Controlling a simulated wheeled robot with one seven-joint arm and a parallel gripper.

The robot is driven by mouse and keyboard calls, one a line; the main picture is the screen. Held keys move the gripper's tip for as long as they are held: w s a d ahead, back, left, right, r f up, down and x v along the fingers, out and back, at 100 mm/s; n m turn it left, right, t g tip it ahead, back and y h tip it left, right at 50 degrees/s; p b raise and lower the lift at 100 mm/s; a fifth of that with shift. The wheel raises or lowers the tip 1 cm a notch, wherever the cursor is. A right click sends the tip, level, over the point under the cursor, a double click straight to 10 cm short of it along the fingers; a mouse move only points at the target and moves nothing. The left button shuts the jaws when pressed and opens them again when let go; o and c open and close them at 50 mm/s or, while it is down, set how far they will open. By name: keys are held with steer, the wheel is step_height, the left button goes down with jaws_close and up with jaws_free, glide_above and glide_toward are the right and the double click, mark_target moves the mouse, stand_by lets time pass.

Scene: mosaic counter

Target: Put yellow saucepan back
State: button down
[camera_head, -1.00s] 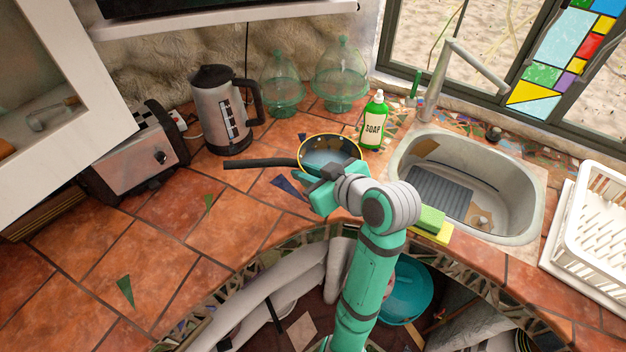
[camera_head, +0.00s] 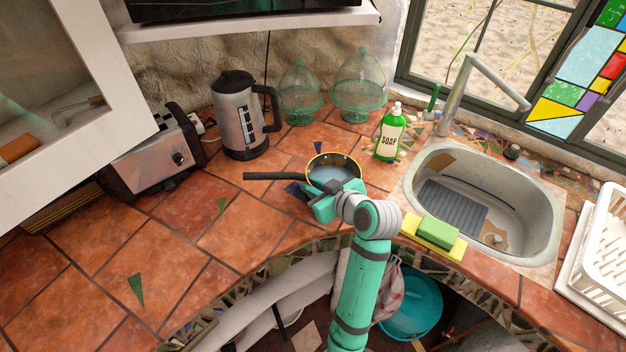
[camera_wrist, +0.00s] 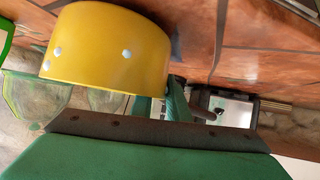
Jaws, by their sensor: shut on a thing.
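The yellow saucepan (camera_head: 334,160) shows in the head view with a yellow rim, a grey inside and a long dark handle (camera_head: 272,176) pointing left. In the wrist view its yellow side wall (camera_wrist: 108,50) with pale rivets fills the upper left. My gripper (camera_head: 322,192) is at the near side of the pan, shut on it; the fingertips (camera_wrist: 165,108) are partly hidden behind the pan in the wrist view. I cannot tell whether the pan touches the counter.
A soap bottle (camera_head: 390,134) stands right of the pan, with glass domes (camera_head: 358,85) behind. A kettle (camera_head: 240,118) and toaster (camera_head: 152,160) stand left. The sink (camera_head: 480,205) and sponges (camera_head: 436,234) are right. The tiled counter (camera_head: 180,255) is clear at front left.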

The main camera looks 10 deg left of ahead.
steer(key=shift+f, duration=0.2)
steer(key=c, duration=2.1)
jaws_free()
steer(key=shift+f, duration=0.15)
steer(key=o, duration=0.4)
steer(key=v, duration=1.2)
